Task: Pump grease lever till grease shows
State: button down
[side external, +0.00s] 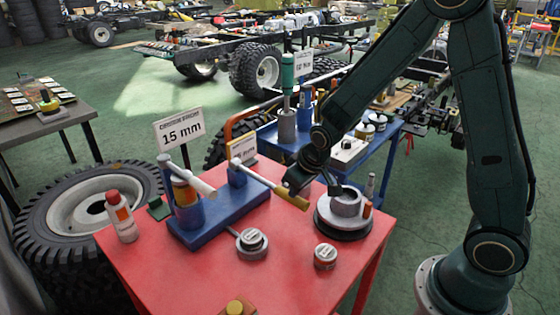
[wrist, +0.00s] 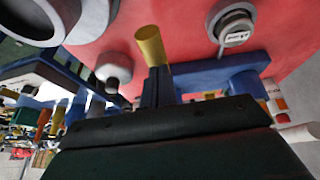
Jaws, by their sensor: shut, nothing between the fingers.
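A blue pump base (side external: 218,215) lies on the red table. A cylinder with an orange band (side external: 183,192) stands at its left end, with a pale bar (side external: 197,184) sloping across it. A lever with a yellow grip (side external: 290,199) slopes down to the right from a blue post (side external: 237,184). My gripper (side external: 300,182) is right beside the outer end of the grip. In the wrist view its fingers (wrist: 158,88) are shut and the yellow grip (wrist: 151,45) shows just past their tips, not between them. Contact is unclear. No grease is visible.
A dark round stand with a grey ring (side external: 346,203) is close right of my gripper. Two small round tins (side external: 251,242) (side external: 325,256) and a bottle (side external: 121,217) stand on the red table (side external: 285,281). A 15 mm sign (side external: 181,130) rises behind.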

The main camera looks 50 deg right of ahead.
jog(key=shift+s+f, duration=0.15)
jog(key=shift+f, duration=0.5)
jog(key=shift+s+f, duration=0.15)
jog(key=shift+f, duration=0.5)
jog(key=shift+r, duration=0.15)
jog(key=shift+a+r, duration=0.1)
jog(key=shift+r, duration=0.25)
jog(key=v, duration=1.3)
jog(key=shift+s+a, duration=0.15)
jog(key=shift+s, duration=0.15)
jog(key=shift+r, duration=0.15)
